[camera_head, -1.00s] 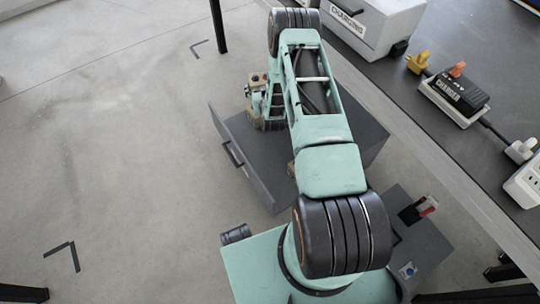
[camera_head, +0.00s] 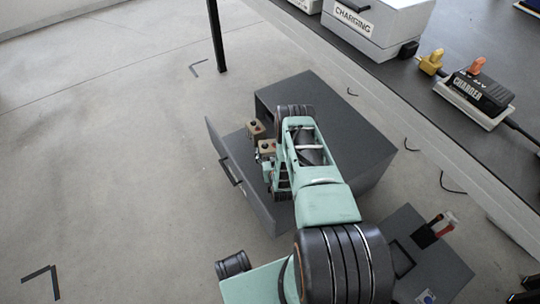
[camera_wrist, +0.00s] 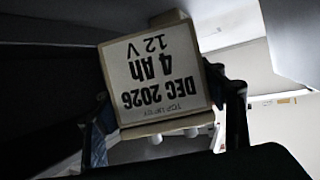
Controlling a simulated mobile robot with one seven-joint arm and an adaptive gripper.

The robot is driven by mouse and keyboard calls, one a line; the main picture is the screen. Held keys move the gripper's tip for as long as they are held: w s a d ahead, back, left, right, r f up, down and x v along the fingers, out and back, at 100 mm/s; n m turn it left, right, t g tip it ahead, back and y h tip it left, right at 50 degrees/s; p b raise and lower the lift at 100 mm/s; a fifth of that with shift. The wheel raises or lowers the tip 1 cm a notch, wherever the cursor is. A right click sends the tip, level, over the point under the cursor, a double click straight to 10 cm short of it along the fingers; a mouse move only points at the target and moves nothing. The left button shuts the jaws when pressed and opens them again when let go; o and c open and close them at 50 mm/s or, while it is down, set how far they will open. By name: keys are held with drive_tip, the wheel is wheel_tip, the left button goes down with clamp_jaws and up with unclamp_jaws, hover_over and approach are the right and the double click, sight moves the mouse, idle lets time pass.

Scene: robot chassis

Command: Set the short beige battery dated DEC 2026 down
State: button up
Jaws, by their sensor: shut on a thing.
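The short beige battery (camera_wrist: 158,72) fills the middle of the wrist view, its label reading DEC 2026, 4 Ah, 12 V upside down. My gripper (camera_wrist: 168,112) is shut on it, with a dark finger on either side. In the head view my gripper (camera_head: 267,168) is over the open drawer (camera_head: 232,172) of the dark grey cabinet, partly hidden by my arm. The battery there appears as a small beige block (camera_head: 267,148) by the fingers. I cannot tell whether its underside touches the drawer floor. A second beige battery (camera_head: 256,130) with a dark top stands just beyond it.
The grey cabinet (camera_head: 345,110) stands right of the drawer. A workbench (camera_head: 400,85) on the right carries a CHARGING box (camera_head: 385,25) and a black charger (camera_head: 480,92). A table leg (camera_head: 216,35) stands behind.

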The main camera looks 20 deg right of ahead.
drive_tip(key=shift+w+f+b, duration=0.2)
drive_tip(key=shift+f+b, duration=1.05)
drive_tip(key=shift+f, duration=1.6)
drive_tip(key=shift+f, duration=0.65)
drive_tip(key=o, duration=2.1)
drive_tip(key=shift+s+f, duration=0.15)
drive_tip(key=shift+c, duration=0.2)
